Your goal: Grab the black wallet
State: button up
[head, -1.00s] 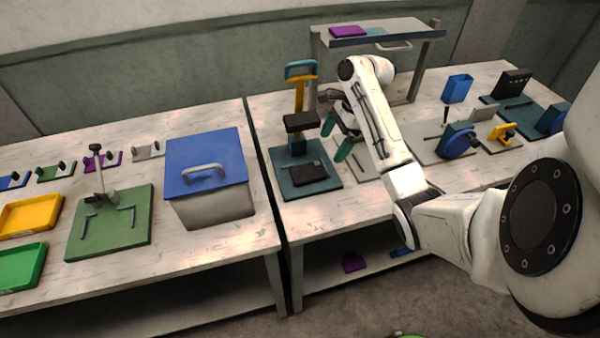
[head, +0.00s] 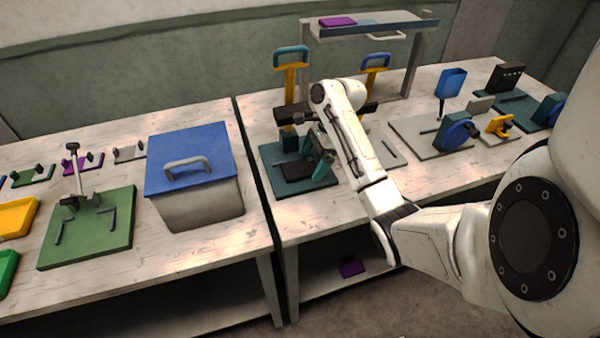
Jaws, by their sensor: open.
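A flat black object that looks like the black wallet (head: 296,171) lies on the teal base (head: 318,189) of a stamping press (head: 291,85), below the press's raised dark block. My gripper (head: 320,163) is open, its teal fingers low over the right side of that base, at the wallet's right end. The fingers partly cover that end. I cannot tell whether they touch the wallet or straddle it. The press has a yellow post and a teal handle.
A second press (head: 377,70) stands behind my arm. A blue-lidded box (head: 195,180) is on the left table, across a narrow gap. A raised shelf (head: 370,32) stands behind. Blue-wheeled devices (head: 458,133) are to the right.

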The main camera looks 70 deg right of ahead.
jog(key=shift+c, duration=0.3)
jog(key=c, duration=1)
jog(key=shift+c, duration=0.2)
jog(key=shift+r+p, duration=0.3)
jog(key=shift+p, duration=0.65)
jog(key=shift+a, duration=0.1)
